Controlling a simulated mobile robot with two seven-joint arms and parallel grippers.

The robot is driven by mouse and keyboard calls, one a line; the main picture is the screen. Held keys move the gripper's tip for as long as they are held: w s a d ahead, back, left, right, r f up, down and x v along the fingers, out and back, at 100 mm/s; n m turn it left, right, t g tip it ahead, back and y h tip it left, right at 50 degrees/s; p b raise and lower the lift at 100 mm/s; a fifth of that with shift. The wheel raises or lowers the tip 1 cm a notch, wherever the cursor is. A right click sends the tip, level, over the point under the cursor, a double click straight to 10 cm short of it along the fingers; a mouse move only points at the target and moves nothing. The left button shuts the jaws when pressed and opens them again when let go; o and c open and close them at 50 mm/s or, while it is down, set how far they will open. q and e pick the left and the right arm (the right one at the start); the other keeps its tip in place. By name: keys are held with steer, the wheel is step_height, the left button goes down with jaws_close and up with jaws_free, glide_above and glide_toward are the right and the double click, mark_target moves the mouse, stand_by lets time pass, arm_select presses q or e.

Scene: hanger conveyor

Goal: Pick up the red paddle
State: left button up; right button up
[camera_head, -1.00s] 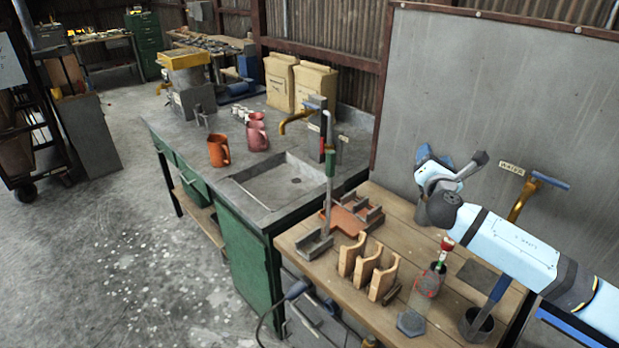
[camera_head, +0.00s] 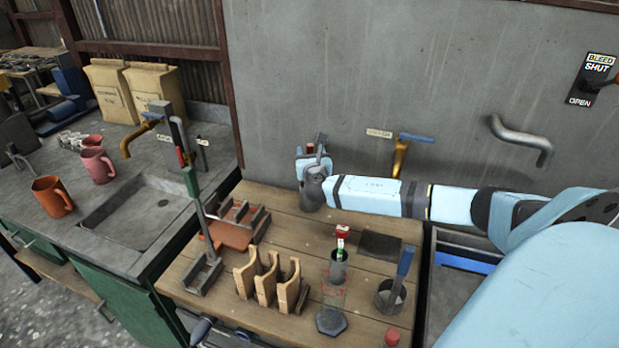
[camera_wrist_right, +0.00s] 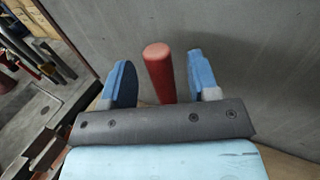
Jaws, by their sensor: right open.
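A red cylindrical handle (camera_wrist_right: 159,72), which I take for the red paddle, stands upright between the two blue fingers of my right gripper (camera_wrist_right: 162,66) in the right wrist view. There are gaps on both sides, and its lower end is hidden behind the gripper body. In the head view a small red tip (camera_head: 311,149) shows at my right gripper (camera_head: 311,157), at the back of the wooden bench near the wall. The right gripper is open. My left gripper is not in view.
On the wooden bench (camera_head: 200,282) are wooden cradles (camera_head: 268,284), a grey cup with a red-topped item (camera_head: 341,243), and a pot with a blue handle (camera_head: 392,292). A tap (camera_head: 401,157) is on the wall. A sink (camera_head: 140,212) and mugs are at left.

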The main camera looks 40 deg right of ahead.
steer(key=shift+x, duration=1.55)
steer(key=c, duration=1)
steer(key=shift+r, duration=0.15)
